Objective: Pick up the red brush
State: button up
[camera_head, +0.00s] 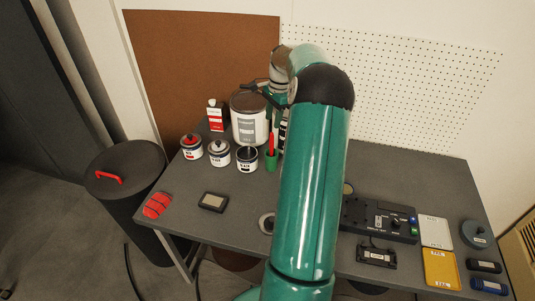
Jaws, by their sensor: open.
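A slim red handle, which looks like the red brush (271,143), stands upright in a small green cup (271,162) on the table. The cup is just left of my arm. Its lower end is hidden inside the cup. My gripper (262,92) is open, with dark fingers above the large tin and up from the brush, apart from it. Part of the gripper is hidden behind my green arm.
A large tin (249,120), three small tins and a red-and-white bottle (215,116) stand near the cup. A red, dark-lined object (157,205) lies at the table's left edge. A control box (378,219) and several small items fill the right. A pegboard (400,85) stands behind.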

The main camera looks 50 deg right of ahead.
send_over(271, 156)
jog(key=f, duration=1)
jog(key=shift+w+d+f, duration=0.15)
jog(key=shift+w+f, duration=0.05)
grip_shut()
